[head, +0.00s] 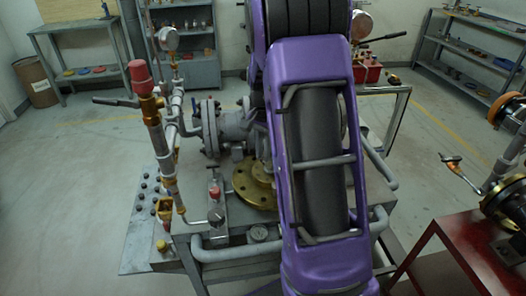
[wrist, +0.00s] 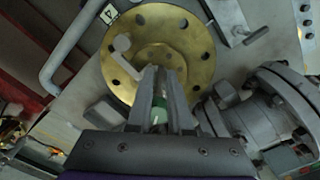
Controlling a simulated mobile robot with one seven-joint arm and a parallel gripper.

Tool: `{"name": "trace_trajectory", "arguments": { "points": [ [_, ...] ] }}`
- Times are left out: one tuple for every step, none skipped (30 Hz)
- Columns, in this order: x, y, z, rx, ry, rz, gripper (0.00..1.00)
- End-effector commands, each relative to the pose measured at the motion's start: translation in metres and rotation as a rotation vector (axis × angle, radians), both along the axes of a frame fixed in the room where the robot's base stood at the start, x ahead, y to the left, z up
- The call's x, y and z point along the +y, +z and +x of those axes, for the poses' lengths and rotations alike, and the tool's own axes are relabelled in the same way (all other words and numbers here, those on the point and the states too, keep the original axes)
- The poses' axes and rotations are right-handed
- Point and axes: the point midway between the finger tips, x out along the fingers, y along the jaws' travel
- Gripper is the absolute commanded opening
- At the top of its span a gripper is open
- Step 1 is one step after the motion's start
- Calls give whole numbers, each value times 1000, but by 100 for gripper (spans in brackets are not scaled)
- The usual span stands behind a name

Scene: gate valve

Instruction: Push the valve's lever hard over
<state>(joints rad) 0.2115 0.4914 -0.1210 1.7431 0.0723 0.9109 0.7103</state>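The valve's brass flange (wrist: 184,30) lies face up below my gripper in the wrist view, with dark bolt holes around it. A grey lever (wrist: 122,45) with a rounded end lies over its left part and runs toward my left finger. Whether the finger touches it, I cannot tell. My gripper (wrist: 160,72) points at the middle of the flange with its fingers a small gap apart. A green and white piece shows between them. In the head view the brass flange (head: 246,187) shows left of my purple arm, which hides the lever and my gripper.
A grey pipe valve body (head: 232,125) stands behind the flange. At left is upright piping with a red cap (head: 140,78). Grey tube rails (head: 235,252) edge the bench. A red table (head: 470,245) with another valve stands at right. Open floor lies at left.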

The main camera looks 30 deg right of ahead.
Motion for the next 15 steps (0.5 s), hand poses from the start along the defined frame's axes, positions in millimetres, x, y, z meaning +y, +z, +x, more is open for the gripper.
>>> {"name": "trace_trajectory", "arguments": {
  "points": [
    [0, 0, 0, 0, 0, 0, 30],
    [0, 0, 0, 0, 0, 0, 35],
    [0, 0, 0, 0, 0, 0, 39],
    [0, 0, 0, 0, 0, 0, 39],
    [0, 0, 0, 0, 0, 0, 39],
    [0, 0, 0, 0, 0, 0, 39],
    [0, 0, 0, 0, 0, 0, 39],
    [0, 0, 0, 0, -1, 0, 39],
    [0, 0, 0, 0, 0, 0, 39],
    [0, 0, 0, 0, -1, 0, 39],
    [0, 0, 0, 0, -1, 0, 39],
    [0, 1, 0, 0, 0, 0, 39],
    [0, 3, 0, 0, 0, 0, 39],
    [0, 5, 0, -1, 0, 0, 39],
    [0, 9, 1, -1, 0, 0, 39]
  ]
}}
